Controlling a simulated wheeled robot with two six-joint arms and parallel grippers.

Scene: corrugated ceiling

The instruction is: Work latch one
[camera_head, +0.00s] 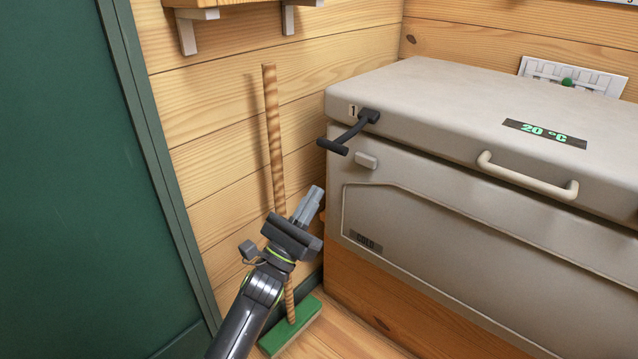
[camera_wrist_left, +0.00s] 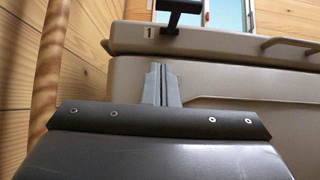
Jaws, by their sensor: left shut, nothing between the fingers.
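Latch one (camera_head: 350,135) is a black lever with a crossbar handle at the left front corner of the grey chest's lid, beside a label with the number 1 (camera_head: 353,111). It sticks out and down from the lid, over the front. In the left wrist view the latch (camera_wrist_left: 176,12) shows at the top, partly cut off by the frame. My left gripper (camera_head: 312,200) is shut and empty, below the latch and apart from it. Its closed fingers (camera_wrist_left: 162,84) point up toward the chest in the wrist view. My right gripper is not in view.
The grey chest (camera_head: 430,200) has a lid handle (camera_head: 525,178), a 20 °C display (camera_head: 545,133) and a small catch block (camera_head: 366,160) below the latch. A broom (camera_head: 272,130) leans on the wooden wall behind my left arm. A green door (camera_head: 90,180) stands at left.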

